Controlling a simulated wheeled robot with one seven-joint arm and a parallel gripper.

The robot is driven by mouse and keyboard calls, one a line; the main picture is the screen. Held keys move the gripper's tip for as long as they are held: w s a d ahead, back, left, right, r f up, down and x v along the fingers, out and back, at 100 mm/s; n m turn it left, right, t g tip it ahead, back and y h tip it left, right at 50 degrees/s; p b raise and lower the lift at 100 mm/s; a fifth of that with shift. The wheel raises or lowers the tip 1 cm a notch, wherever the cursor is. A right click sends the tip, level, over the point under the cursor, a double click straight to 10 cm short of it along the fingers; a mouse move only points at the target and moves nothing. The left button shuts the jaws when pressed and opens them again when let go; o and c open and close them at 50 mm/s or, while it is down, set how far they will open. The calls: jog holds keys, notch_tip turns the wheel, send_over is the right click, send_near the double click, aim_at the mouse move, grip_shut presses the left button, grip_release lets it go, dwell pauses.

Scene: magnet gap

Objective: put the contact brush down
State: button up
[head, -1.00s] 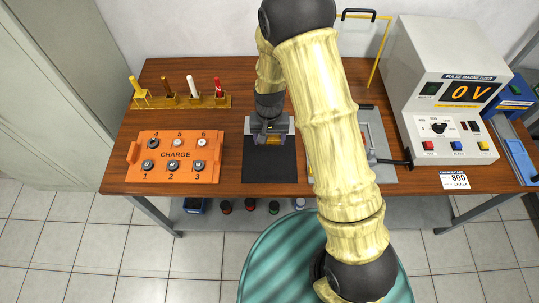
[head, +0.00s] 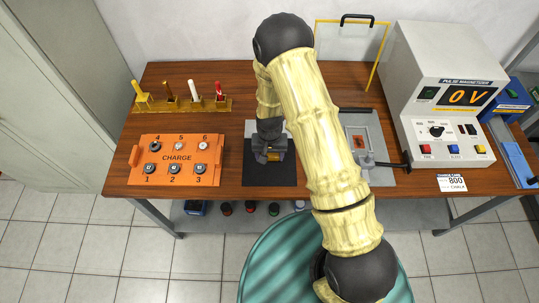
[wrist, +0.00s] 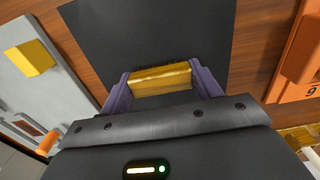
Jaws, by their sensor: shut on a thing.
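My gripper (wrist: 161,87) is shut on a brass-yellow block, which I take to be the contact brush (wrist: 160,78). The purple fingers press on its two ends. In the head view my gripper (head: 270,157) is over the black mat (head: 268,179), in front of my arm's dark wrist. The mat (wrist: 150,30) fills the middle of the wrist view beyond the brush. I cannot tell whether the brush touches the mat or is just above it.
The orange CHARGE tray (head: 177,180) lies left of the mat, with a rack of coloured sticks (head: 190,105) behind it. A grey fixture (head: 383,178) is to the right, partly behind my arm. The pulse magnetiser (head: 440,100) reads 0 V. The mat's front part is clear.

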aim_at(269, 155)
jog(key=shift+f, duration=0.5)
jog(key=shift+f, duration=0.1)
jog(key=o, duration=0.9)
notch_tip(269, 155, up, 11)
jog(key=b, duration=0.2)
jog(key=shift+b, duration=0.3)
jog(key=shift+r, duration=0.65)
